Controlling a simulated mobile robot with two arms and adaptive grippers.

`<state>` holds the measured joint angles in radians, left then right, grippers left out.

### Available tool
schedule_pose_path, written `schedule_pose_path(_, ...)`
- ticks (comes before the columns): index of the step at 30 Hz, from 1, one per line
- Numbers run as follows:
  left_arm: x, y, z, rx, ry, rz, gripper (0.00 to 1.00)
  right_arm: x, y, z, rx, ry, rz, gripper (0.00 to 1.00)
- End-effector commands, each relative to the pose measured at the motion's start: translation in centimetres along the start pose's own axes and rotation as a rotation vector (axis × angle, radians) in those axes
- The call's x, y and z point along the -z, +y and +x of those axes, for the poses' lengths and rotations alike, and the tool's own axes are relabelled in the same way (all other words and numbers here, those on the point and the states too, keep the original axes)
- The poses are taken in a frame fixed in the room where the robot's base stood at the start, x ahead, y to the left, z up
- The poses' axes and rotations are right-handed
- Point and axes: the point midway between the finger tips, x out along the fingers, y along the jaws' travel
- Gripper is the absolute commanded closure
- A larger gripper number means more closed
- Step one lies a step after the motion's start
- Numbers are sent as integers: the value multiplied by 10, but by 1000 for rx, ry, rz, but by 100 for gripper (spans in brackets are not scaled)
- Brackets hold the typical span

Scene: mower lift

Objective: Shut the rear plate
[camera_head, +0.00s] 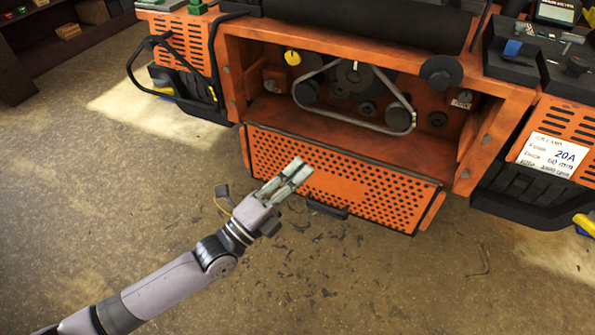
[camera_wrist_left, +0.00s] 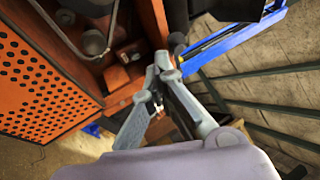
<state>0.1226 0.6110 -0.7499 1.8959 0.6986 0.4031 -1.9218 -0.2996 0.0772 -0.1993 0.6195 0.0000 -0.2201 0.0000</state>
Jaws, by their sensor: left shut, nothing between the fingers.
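The rear plate (camera_head: 345,178) is an orange perforated panel hinged at the lower edge of the machine's opening. It hangs open, tilted down and outward, with a dark handle (camera_head: 326,207) at its lower edge. In the left wrist view the plate (camera_wrist_left: 35,90) fills the left side. The opening above it shows pulleys and a belt (camera_head: 400,118). My left gripper (camera_head: 290,177) is shut and empty, in front of the plate's left part in the head view; contact cannot be told. It also shows in the left wrist view (camera_wrist_left: 160,65). My right gripper is not in view.
Orange side housings flank the opening, the left one (camera_head: 185,45) with a black tube frame and the right one (camera_head: 560,135) with a white card (camera_head: 555,152). A shelf (camera_head: 60,40) stands at the far left. The floor in front is clear apart from dark debris.

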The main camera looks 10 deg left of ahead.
Motion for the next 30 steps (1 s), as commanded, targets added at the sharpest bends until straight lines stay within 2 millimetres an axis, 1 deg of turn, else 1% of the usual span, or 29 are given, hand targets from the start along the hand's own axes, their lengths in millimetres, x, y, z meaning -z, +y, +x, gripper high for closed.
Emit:
schedule_pose_path(4,0,0,0,0,0,0,100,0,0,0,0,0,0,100)
schedule_pose_path(14,0,0,0,0,0,0,79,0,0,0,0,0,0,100)
schedule_pose_path(20,0,0,0,0,0,0,79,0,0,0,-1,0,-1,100)
schedule_pose_path(23,0,0,-1,-1,0,0,79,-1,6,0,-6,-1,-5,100)
schedule_pose_path(26,0,1,-8,-2,-1,-1,79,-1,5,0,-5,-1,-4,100)
schedule_pose_path(29,0,1,-24,-5,0,1,79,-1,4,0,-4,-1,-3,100)
schedule_pose_path(30,0,2,-32,-6,-1,-1,79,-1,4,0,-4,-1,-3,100)
